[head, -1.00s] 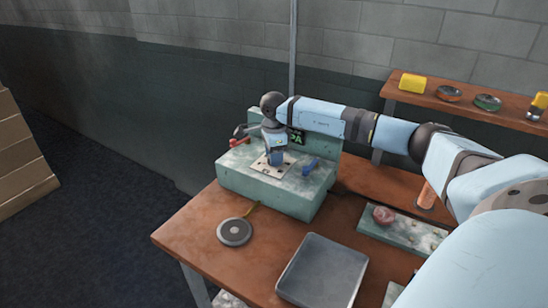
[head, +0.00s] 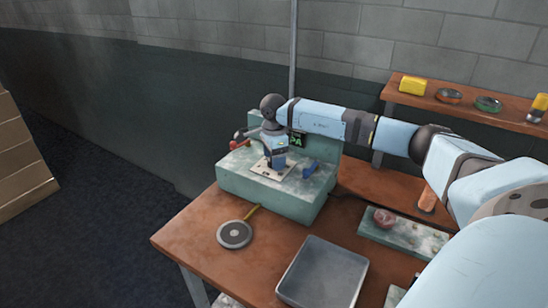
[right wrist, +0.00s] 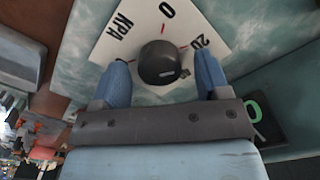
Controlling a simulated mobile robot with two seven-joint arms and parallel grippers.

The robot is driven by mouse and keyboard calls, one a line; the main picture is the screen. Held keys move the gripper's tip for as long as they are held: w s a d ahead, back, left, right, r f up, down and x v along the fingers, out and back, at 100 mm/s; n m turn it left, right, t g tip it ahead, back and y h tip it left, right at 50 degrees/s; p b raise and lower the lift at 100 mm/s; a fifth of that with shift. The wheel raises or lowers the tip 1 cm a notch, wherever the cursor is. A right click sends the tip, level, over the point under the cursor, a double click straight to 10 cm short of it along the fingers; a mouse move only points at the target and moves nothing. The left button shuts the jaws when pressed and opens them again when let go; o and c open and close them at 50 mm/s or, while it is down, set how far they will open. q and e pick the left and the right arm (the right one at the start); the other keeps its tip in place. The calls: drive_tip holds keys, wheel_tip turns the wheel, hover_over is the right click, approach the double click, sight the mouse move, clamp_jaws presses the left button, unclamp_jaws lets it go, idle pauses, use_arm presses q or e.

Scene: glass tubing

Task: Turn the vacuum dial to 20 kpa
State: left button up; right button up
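The vacuum dial is a black round knob (right wrist: 160,63) on a white plate (right wrist: 105,45) marked KPA, 0 and 20, with red ticks. In the head view the plate (head: 262,170) lies on top of a pale green box (head: 275,200); the knob is hidden there by my gripper. My right gripper (head: 275,165) points down over the plate. In the right wrist view the two blue fingers of my right gripper (right wrist: 163,75) are apart, one on each side of the knob, with gaps visible. My left gripper is not in view.
A blue lever (head: 311,168) and a red handle (head: 238,145) sit on the box near the plate. A green display (head: 297,139) stands behind. A round grey disc (head: 235,234) and a grey tray (head: 322,272) lie in front on the table. A shelf (head: 460,103) holds small items.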

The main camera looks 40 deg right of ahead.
wheel_tip(320, 180, up, 14)
idle(0.6)
drive_tip(key=shift+f, duration=0.1)
idle(0.4)
